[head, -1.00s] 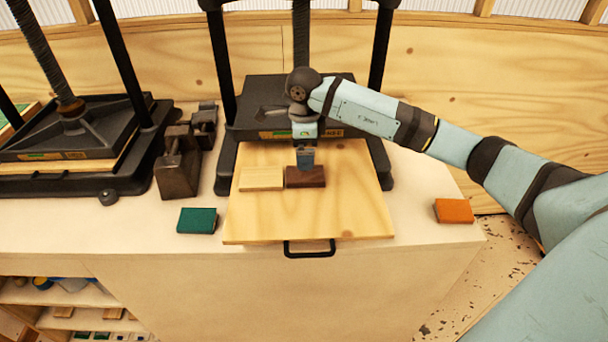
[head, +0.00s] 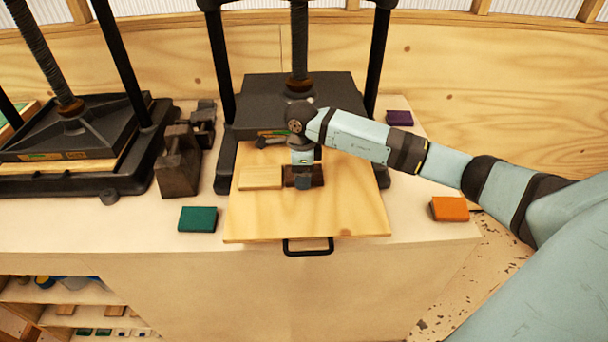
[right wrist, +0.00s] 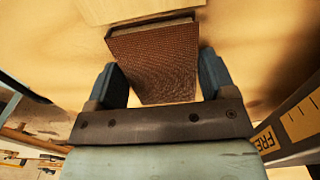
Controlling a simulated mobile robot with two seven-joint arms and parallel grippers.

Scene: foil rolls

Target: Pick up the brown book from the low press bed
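The brown book (head: 317,176) lies on the light wooden press bed (head: 340,215), close to a pale wooden block (head: 261,178). My right gripper (head: 303,183) is down at the book and partly covers it in the head view. In the right wrist view the brown book (right wrist: 155,62) lies between the two blue fingers of the right gripper (right wrist: 163,82). The fingers are apart, one on each side of the book, with a visible gap at least on the right. My left gripper does not show.
A green book (head: 198,219) lies left of the bed, an orange book (head: 449,208) right of it, and a purple one (head: 399,118) behind. Black press posts (head: 221,75) flank the bed. Dark metal weights (head: 177,163) stand to the left.

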